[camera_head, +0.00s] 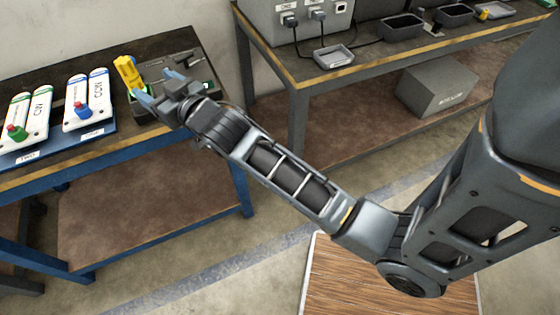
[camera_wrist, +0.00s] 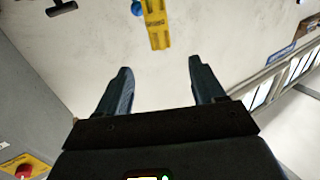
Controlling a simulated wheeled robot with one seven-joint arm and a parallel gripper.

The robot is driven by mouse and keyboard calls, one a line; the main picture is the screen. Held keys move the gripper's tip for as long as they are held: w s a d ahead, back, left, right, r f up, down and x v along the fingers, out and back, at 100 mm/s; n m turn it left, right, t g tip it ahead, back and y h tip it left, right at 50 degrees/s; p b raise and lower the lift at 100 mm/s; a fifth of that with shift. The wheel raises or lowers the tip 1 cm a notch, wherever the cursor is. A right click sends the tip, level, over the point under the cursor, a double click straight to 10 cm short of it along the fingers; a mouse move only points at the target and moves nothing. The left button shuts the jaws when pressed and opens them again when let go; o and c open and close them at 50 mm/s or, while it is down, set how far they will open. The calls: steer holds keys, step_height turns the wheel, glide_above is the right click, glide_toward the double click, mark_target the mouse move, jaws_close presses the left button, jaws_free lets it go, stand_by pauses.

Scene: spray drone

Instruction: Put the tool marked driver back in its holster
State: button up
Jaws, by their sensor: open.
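A yellow tool-like object (camera_head: 128,72) stands at the back of the left bench, beside a dark tray (camera_head: 188,60). I cannot read a driver mark on it. My gripper (camera_head: 158,86) is open just to its right, its blue-grey fingers pointing towards the bench's back left. In the wrist view the two fingers (camera_wrist: 160,72) are spread wide with nothing between them. A yellow block-like piece (camera_wrist: 156,24) shows beyond the tips at the top; I cannot tell whether it is the same object. No holster can be made out for certain; my gripper hides part of the tray area.
White CW (camera_head: 38,112) and CCW (camera_head: 98,88) panels lie on the left bench, with a green-and-red piece (camera_head: 16,132) and a blue-and-red piece (camera_head: 82,110). A second bench carries a grey box (camera_head: 282,28) and small trays (camera_head: 334,57). A grey carton (camera_head: 437,88) sits on its lower shelf.

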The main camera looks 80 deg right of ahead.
steer(key=s+a+f+n+y, duration=0.2)
steer(key=s+a+f, duration=0.1)
steer(key=s+a, duration=0.5)
steer(key=s+a+f+n+y, duration=0.1)
steer(key=s+a+f+y, duration=0.15)
steer(key=s+a, duration=0.55)
steer(key=s+a+r+n+y, duration=0.1)
steer(key=s+a+r, duration=0.1)
steer(key=s, duration=0.7)
steer(key=s+a+r+n+g+y, duration=0.1)
steer(key=s+r, duration=0.3)
steer(key=s, duration=0.6)
steer(key=shift+a+g+y, duration=0.3)
steer(key=shift+a+y, duration=0.25)
steer(key=shift+a, duration=0.05)
steer(key=shift+s+f, duration=0.1)
